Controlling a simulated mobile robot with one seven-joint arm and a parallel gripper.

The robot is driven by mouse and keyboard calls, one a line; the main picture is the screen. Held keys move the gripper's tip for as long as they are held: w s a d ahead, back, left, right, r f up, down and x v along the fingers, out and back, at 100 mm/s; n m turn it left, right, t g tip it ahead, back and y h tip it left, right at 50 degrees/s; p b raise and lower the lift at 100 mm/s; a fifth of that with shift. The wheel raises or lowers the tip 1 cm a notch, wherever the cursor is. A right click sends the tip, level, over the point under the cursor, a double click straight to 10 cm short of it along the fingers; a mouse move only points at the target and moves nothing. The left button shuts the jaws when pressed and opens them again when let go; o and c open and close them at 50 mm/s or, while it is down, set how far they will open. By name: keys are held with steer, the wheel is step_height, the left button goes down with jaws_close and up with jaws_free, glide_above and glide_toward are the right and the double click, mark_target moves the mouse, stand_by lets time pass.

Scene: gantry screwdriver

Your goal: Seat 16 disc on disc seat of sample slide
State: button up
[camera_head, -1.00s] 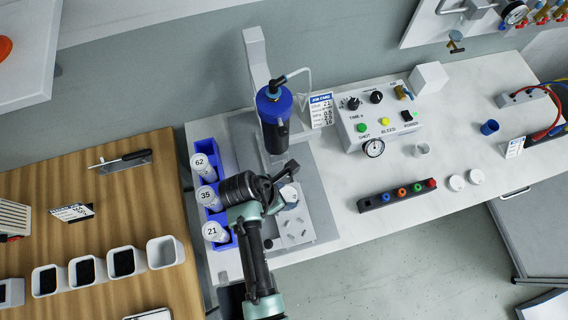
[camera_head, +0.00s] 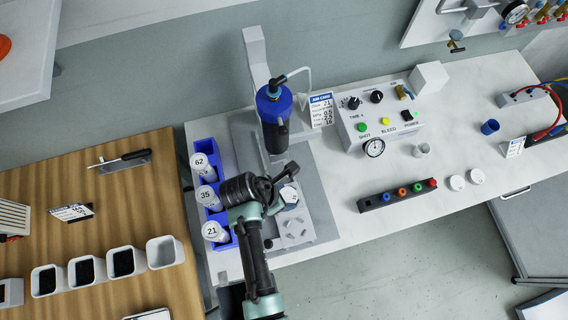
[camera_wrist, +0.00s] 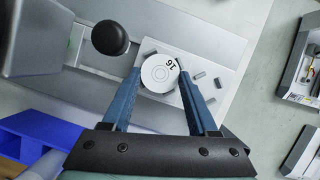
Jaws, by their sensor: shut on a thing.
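The 16 disc (camera_wrist: 160,73) is a white round disc with a printed 16 and ring marks, lying face-on to the wrist view. My gripper (camera_wrist: 161,78) has its two blue fingers at opposite sides of the disc, shut on it. In the head view the disc (camera_head: 289,194) shows partly beside my gripper (camera_head: 283,200). The sample slide (camera_head: 294,234) is a pale plate with several small grey blocks; it also shows in the wrist view (camera_wrist: 214,78). The disc is over the slide. The disc seat is hidden, and I cannot tell whether the disc touches it.
A blue-topped dispenser (camera_head: 275,108) stands just behind my gripper; its dark round end (camera_wrist: 110,38) is close by in the wrist view. A blue rack (camera_head: 217,213) with numbered bottles is at left. A control box (camera_head: 380,122) and a dark block with coloured knobs (camera_head: 397,195) stand right.

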steer(key=shift+f, duration=0.3)
steer(key=o, duration=1.4)
steer(key=shift+r, duration=0.1)
steer(key=shift+o, duration=0.3)
steer(key=shift+a, duration=0.1)
steer(key=v, duration=1.2)
steer(key=shift+r+p, duration=0.3)
steer(key=shift+r, duration=0.1)
